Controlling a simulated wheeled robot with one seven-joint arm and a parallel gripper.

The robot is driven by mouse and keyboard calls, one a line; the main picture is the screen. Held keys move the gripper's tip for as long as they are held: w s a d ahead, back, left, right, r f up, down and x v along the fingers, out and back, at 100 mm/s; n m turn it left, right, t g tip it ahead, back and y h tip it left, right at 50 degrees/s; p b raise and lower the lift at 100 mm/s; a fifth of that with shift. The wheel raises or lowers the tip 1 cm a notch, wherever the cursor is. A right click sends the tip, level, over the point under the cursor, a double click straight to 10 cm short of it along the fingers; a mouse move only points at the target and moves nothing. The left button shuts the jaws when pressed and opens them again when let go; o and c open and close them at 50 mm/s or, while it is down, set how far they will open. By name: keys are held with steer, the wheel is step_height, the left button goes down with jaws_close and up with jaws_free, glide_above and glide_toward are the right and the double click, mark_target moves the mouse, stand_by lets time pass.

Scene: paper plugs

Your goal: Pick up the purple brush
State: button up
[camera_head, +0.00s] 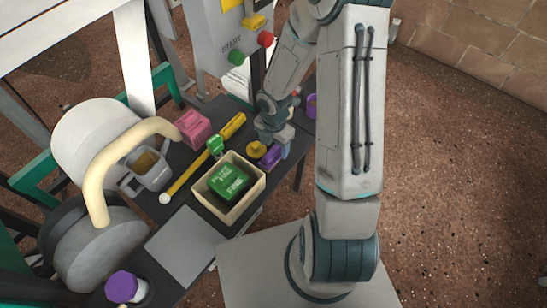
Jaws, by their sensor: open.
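A small purple object (269,158), which looks like the purple brush, lies on the dark bench just right of the cream box. Its bristles cannot be made out. My gripper (274,147) is open and points down right over it, partly hiding it. I cannot tell whether the fingers touch it or stand around it. Another purple thing (312,106) shows partly behind my arm.
A cream box (256,190) holds a green block (229,181). A round yellow piece (256,149), a yellow stick (186,174), a pink block (194,127), a grey mug (150,169) and a purple-topped jar (122,287) crowd the bench. A grey button panel (213,35) stands behind.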

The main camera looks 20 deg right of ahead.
mark_target(274, 150)
step_height(274, 150, down, 4)
steer(key=shift+s+a+r+b, duration=0.1)
steer(key=shift+r+b, duration=0.15)
steer(key=shift+b, duration=0.4)
steer(key=shift+r, duration=0.1)
steer(key=c, duration=1.1)
step_height(274, 150, up, 4)
steer(key=p, duration=0.2)
steer(key=shift+r+p, duration=0.2)
steer(key=shift+p, duration=0.15)
steer(key=s+d+r+p, duration=0.5)
steer(key=s+d+r, duration=0.1)
steer(key=d, duration=0.3)
steer(key=shift+s+r, duration=0.3)
steer(key=shift+s, duration=0.45)
